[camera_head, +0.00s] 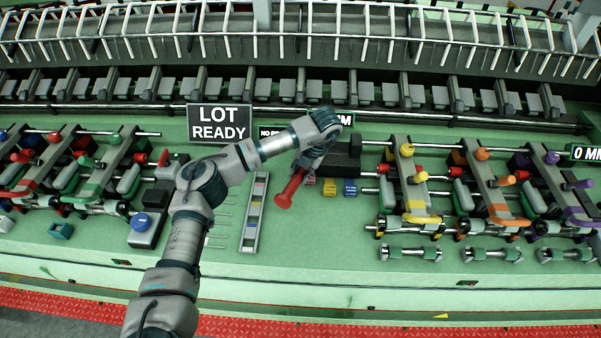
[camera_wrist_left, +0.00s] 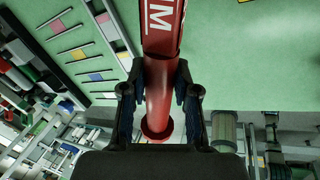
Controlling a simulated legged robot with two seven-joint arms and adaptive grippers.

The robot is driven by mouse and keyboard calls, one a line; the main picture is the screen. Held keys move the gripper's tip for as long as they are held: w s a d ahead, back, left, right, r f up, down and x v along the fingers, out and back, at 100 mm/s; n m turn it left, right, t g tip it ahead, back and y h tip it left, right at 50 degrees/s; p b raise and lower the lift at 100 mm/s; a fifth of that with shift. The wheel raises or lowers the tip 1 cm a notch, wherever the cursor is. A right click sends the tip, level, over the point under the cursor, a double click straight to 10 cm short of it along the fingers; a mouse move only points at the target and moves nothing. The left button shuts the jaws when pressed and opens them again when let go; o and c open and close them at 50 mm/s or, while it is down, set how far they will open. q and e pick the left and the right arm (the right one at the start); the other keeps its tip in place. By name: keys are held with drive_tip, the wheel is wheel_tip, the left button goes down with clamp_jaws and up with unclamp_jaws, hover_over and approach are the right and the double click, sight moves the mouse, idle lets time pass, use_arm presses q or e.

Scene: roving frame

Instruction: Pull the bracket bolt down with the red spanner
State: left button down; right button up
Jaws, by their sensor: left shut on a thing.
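My left arm reaches in from the lower left, and its gripper (camera_head: 308,163) is shut on the red spanner (camera_head: 289,190). The spanner slants down to the left, over the green bench top. In the left wrist view the spanner (camera_wrist_left: 160,85) runs between the two dark fingers, with a white-lettered red part beyond them. I cannot tell which part is the bracket bolt; grey brackets with yellow knobs (camera_head: 408,150) stand to the right of the gripper, apart from the spanner. My right gripper is not in view.
A long tray (camera_head: 255,211) with coloured labels lies left of the spanner. A "LOT READY" sign (camera_head: 220,123) stands behind my arm. More brackets with orange (camera_head: 482,154) and purple knobs (camera_head: 551,157) fill the right. The green bench top (camera_head: 320,240) in front is clear.

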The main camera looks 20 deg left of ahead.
use_arm(q)
drive_tip(key=shift+f+b, duration=0.5)
drive_tip(key=shift+f, duration=0.25)
drive_tip(key=shift+a, duration=0.1)
idle(0.5)
drive_tip(key=w+a+m+t+b, duration=0.1)
drive_tip(key=w+a+m, duration=0.2)
drive_tip(key=a+m, duration=0.2)
drive_tip(key=shift+a+f+t, duration=0.15)
drive_tip(key=shift+a+t, duration=0.25)
drive_tip(key=shift+a, duration=0.45)
idle(0.9)
